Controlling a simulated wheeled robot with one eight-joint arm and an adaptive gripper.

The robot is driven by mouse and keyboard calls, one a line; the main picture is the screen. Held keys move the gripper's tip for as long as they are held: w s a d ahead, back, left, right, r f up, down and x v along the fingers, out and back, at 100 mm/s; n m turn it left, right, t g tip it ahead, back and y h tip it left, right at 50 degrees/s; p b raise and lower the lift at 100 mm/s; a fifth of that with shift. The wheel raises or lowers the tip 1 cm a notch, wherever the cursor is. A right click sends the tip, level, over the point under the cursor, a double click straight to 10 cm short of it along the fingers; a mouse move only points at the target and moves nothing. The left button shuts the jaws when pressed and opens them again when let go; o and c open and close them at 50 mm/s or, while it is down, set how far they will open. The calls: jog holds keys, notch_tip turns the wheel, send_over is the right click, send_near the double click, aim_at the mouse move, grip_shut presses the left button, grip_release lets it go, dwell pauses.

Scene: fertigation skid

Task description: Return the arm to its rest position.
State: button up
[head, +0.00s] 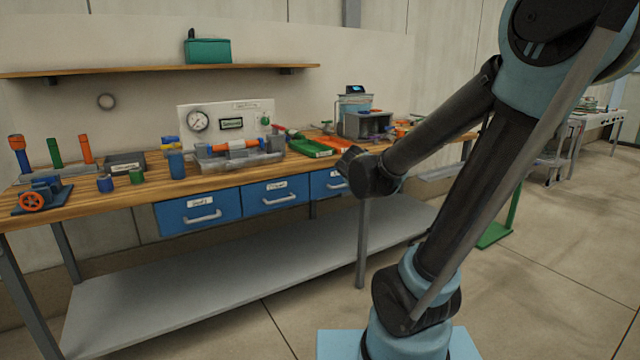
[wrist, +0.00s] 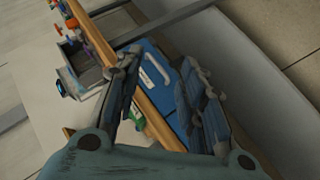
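My arm (head: 450,190) rises from its base at the lower right of the head view and folds over, with its dark forearm reaching left toward the workbench. My gripper (wrist: 160,72) shows in the wrist view with its two fingers apart and nothing held between them. A blue drawer front with a white label and pale handle (wrist: 157,124) shows beyond the gap between the fingers. I cannot make out the fingers in the head view. The workbench (head: 228,180) has a wooden top and three blue drawers (head: 270,198) that look shut.
The bench top holds a gauge panel (head: 226,122), a clear tray with an orange-banded part (head: 240,152), green and orange trays, bottles and a grey box (head: 368,125). A lower shelf (head: 200,285) is bare. A wall shelf (head: 120,70) carries a green box.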

jog(key=s+d+f+m+g, duration=0.2)
jog(key=s+d+f, duration=0.1)
jog(key=s, duration=0.4)
jog(key=s+d+f+m+g, duration=0.3)
jog(key=s+d, duration=0.1)
jog(key=s, duration=0.2)
jog(key=s+a+f+m+g+y, duration=0.1)
jog(key=s+f+g, duration=0.1)
jog(key=s, duration=0.5)
jog(key=s+a+f+m+g+y, duration=0.1)
jog(key=s+f+m+y, duration=0.1)
jog(key=s, duration=0.5)
jog(key=shift+s+f+g, duration=0.3)
jog(key=shift+f+g, duration=0.1)
jog(key=shift+f, duration=0.25)
